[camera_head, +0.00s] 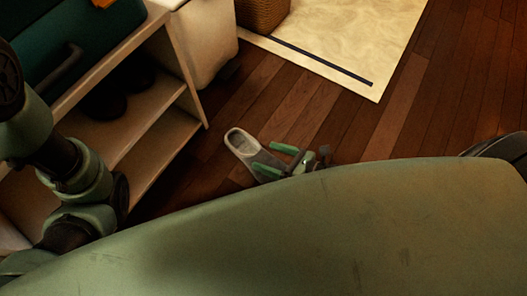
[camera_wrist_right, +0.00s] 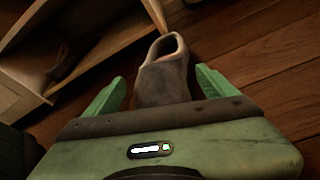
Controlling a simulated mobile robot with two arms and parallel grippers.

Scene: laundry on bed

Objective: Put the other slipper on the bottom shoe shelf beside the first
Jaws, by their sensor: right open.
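A grey slipper (camera_head: 241,143) with a pale rim lies on the wooden floor to the right of the shoe shelf. My right gripper (camera_head: 263,157) is open at the slipper's near end, its green fingers on either side. In the right wrist view the slipper (camera_wrist_right: 164,77) sits between the open fingers (camera_wrist_right: 160,80); I cannot tell if they touch it. The shoe shelf (camera_head: 150,105) stands at the left, its bottom board (camera_head: 148,158) partly hidden by my left arm. My left gripper is out of view.
Dark shoes (camera_head: 105,100) sit on a higher shelf level. A teal case (camera_head: 70,45) rests on top. A pale bin (camera_head: 205,40), a wicker basket (camera_head: 262,14) and a cream rug (camera_head: 345,45) lie beyond. Floor between slipper and shelf is clear.

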